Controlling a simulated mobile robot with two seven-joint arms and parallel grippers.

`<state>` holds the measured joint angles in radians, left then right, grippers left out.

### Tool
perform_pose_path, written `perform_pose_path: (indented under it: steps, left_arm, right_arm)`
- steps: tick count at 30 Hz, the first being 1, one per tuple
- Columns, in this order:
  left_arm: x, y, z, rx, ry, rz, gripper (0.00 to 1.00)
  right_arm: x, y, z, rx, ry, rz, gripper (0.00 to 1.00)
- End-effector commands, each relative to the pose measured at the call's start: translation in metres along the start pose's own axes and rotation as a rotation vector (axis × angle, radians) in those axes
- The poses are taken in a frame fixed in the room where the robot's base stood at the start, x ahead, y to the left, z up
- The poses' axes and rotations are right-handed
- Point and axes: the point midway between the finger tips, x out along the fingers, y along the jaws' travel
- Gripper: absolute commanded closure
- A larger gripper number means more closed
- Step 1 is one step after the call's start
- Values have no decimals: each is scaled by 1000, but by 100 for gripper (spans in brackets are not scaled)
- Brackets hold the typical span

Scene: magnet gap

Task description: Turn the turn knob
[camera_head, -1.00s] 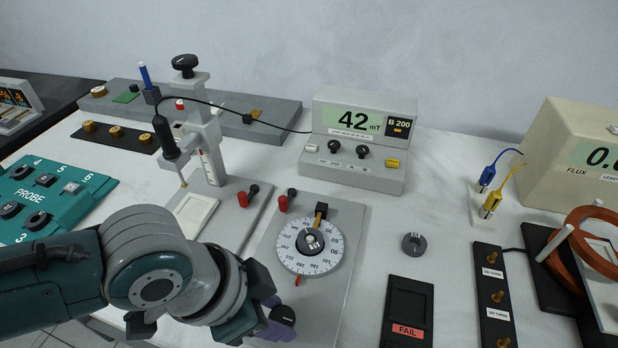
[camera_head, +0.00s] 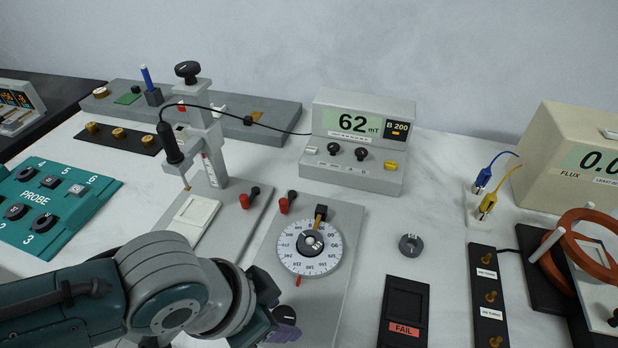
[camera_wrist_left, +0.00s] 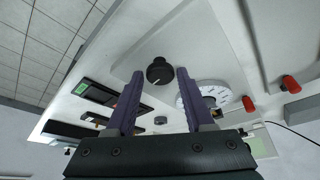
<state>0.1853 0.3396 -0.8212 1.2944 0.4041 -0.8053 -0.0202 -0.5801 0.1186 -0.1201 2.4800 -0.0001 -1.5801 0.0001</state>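The turn knob, a black round knob (camera_head: 284,315), sits at the front of a grey plate (camera_head: 338,228), partly hidden by my left gripper in the head view. In the left wrist view the knob (camera_wrist_left: 159,72) shows a white pointer line. My left gripper (camera_wrist_left: 159,74) is open, its two purple fingers on either side of the knob with a gap at each side. On the same plate is a white numbered dial (camera_head: 290,252) with a red pointer below it. The grey meter (camera_head: 350,150) reads 62 mT. My right gripper is not in view.
A probe stand (camera_head: 205,150) and red and black plugs stand left of the dial. A teal probe box (camera_head: 60,200) lies farther left. A grey ring (camera_head: 411,245) and a black FAIL tray (camera_head: 403,310) lie to the right. Bare table shows around the ring.

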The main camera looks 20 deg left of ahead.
Motion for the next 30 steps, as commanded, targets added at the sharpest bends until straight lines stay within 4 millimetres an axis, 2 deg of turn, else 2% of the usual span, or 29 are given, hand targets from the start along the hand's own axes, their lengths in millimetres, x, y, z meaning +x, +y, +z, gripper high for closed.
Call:
perform_pose_path:
  steps: [1,5,14,17,23,30]
  left_arm:
    - [0,0,0,1,0,0,40]
    - [0,0,0,1,-1,0,26]
    - [-4,0,0,2,-2,-1,26]
    - [-16,0,-1,2,0,0,26]
    - [-55,0,-1,3,0,-1,26]
    - [-90,0,0,2,0,0,26]
  right_arm:
    - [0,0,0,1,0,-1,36]
    - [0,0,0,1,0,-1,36]
    - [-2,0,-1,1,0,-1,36]
    - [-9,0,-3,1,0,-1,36]
    - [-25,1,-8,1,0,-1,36]
    - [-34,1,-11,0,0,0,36]
